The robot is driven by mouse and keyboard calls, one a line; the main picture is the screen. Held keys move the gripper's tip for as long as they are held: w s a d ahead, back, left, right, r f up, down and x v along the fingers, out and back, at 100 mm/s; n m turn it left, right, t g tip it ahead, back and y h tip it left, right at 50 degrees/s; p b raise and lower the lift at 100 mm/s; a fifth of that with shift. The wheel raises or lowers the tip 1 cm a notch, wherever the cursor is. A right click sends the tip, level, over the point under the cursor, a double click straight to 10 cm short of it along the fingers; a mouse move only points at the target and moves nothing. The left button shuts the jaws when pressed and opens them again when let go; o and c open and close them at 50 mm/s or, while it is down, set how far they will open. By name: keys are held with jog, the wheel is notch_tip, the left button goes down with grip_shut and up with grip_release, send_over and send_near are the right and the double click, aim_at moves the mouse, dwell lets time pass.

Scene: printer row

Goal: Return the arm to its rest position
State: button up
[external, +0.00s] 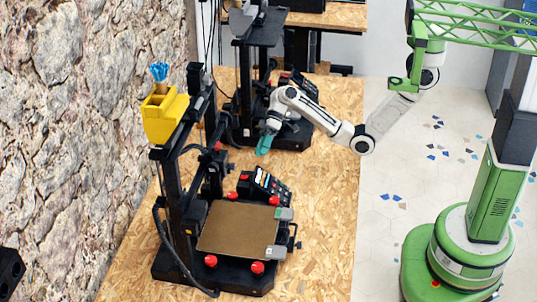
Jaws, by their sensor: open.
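My gripper (265,143) has teal fingers and hangs above the wooden bench, between the near printer and the far printer. It points down and its fingers are small in this view. It is open, and I see nothing between the fingers. My white and grey arm (319,123) reaches in from the right, over the bench edge, bent with its elbow above the floor.
The near printer (238,229) has a bare brown bed and red knobs. A yellow holder (164,115) with blue items sits on its frame. Another printer (283,118) stands behind, close to my wrist. The bench (325,215) is clear at right; a stone wall (75,120) borders the left.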

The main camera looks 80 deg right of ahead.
jog(key=s+d+f+m+g+h+p, duration=0.1)
jog(key=s+d+m+h+p, duration=0.3)
jog(key=s, duration=0.7)
jog(key=s+d+f+n+g+h+p, duration=0.15)
jog(key=s+d+p, duration=0.35)
jog(key=s, duration=0.5)
jog(key=s+d+m+h+p, duration=0.25)
jog(key=s+d+p, duration=0.25)
jog(key=s, duration=0.6)
jog(key=s+d+r+h+p, duration=0.1)
jog(key=s+d+r+h, duration=0.1)
jog(key=d+r, duration=0.2)
jog(key=shift+s+d+n+h, duration=0.3)
jog(key=shift+d+h, duration=0.1)
jog(key=shift+d, duration=0.1)
jog(key=shift+w+f+t, duration=0.1)
jog(key=shift+f+t, duration=0.05)
jog(key=shift+t, duration=0.2)
